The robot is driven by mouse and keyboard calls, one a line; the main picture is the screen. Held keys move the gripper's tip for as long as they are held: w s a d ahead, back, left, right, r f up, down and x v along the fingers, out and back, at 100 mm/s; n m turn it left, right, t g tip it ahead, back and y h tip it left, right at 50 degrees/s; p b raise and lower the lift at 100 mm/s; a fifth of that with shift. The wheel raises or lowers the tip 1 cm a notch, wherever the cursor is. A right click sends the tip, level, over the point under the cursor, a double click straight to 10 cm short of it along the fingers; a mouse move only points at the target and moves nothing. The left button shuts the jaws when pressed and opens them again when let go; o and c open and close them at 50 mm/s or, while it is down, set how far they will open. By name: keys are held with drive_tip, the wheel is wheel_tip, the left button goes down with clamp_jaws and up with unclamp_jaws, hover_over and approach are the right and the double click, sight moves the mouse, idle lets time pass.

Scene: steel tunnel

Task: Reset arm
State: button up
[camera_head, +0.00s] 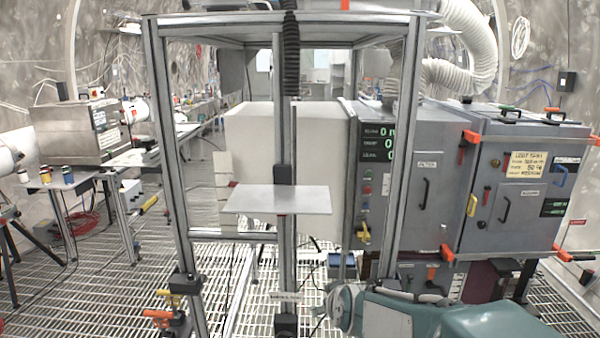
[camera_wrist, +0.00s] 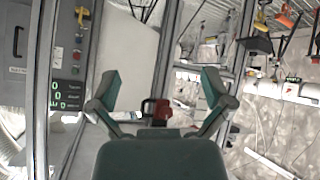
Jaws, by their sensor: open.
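My gripper (camera_wrist: 162,98) shows in the wrist view with its two teal fingers spread wide apart. It is open, and nothing sits between the fingers. A red fitting (camera_wrist: 155,110) shows behind the gripper's base, between the fingers; I cannot tell how far off it is. In the head view my teal and grey arm (camera_head: 440,318) is folded low at the bottom right. The fingertips cannot be made out there.
An aluminium frame (camera_head: 165,150) with a flat grey shelf (camera_head: 278,199) stands straight ahead. Behind it are a white box (camera_head: 290,150) and grey cabinets (camera_head: 520,180) with handles and a display. Tables with equipment (camera_head: 75,185) line the left. The grated floor (camera_head: 90,290) is mostly clear at left.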

drive_tip(key=s+d+r+m+g, duration=0.1)
drive_tip(key=s+d, duration=0.2)
drive_tip(key=s, duration=0.5)
drive_tip(key=s+d+r+m+g+h, duration=0.1)
drive_tip(key=s+d+m, duration=0.1)
drive_tip(key=s, duration=0.6)
drive_tip(key=s+d+r+m+g+h, duration=0.1)
drive_tip(key=s+d+r+m+g, duration=0.1)
drive_tip(key=s, duration=0.7)
drive_tip(key=shift+d, duration=0.9)
drive_tip(key=shift+w, duration=0.1)
